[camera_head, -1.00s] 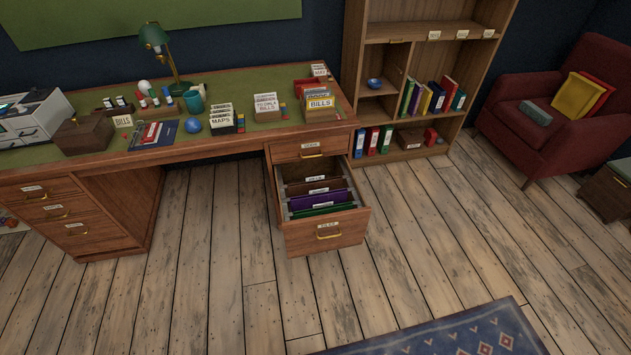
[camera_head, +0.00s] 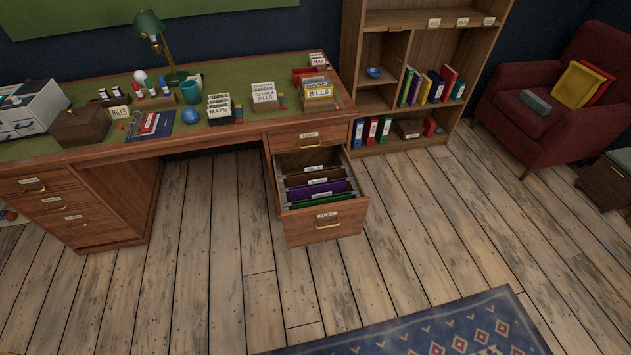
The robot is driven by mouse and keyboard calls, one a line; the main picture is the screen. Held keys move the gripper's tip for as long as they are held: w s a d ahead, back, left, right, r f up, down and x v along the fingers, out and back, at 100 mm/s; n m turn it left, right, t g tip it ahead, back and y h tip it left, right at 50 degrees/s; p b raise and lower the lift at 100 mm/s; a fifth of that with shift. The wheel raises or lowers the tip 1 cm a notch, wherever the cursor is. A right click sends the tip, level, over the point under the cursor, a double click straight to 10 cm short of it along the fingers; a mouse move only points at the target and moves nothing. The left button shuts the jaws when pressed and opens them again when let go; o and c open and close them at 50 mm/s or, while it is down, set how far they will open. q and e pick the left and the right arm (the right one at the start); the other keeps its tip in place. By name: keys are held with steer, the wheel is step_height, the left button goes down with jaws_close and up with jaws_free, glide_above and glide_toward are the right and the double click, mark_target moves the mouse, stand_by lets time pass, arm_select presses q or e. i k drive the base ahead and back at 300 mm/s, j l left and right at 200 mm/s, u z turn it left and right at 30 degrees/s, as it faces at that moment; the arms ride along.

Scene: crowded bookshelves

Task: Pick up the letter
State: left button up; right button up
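I cannot make out a separate letter in the head view. A flat blue folder or pad with papers (camera_head: 151,125) lies near the desk's front edge. The desk's right drawer (camera_head: 326,222) is pulled out and holds several hanging files in brown, purple and green. Neither of my grippers is in view.
A bookshelf (camera_head: 368,60) stands right of the desk, and a red armchair (camera_head: 560,95) stands at the far right. The open drawer juts out over the floor. The wooden floor (camera_head: 200,270) is clear in front, with a blue rug (camera_head: 430,330) at the lower right.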

mark_target(259, 97)
steer(key=i+j+z, duration=0.35)
steer(key=i+j, duration=0.25)
steer(key=i, duration=0.15)
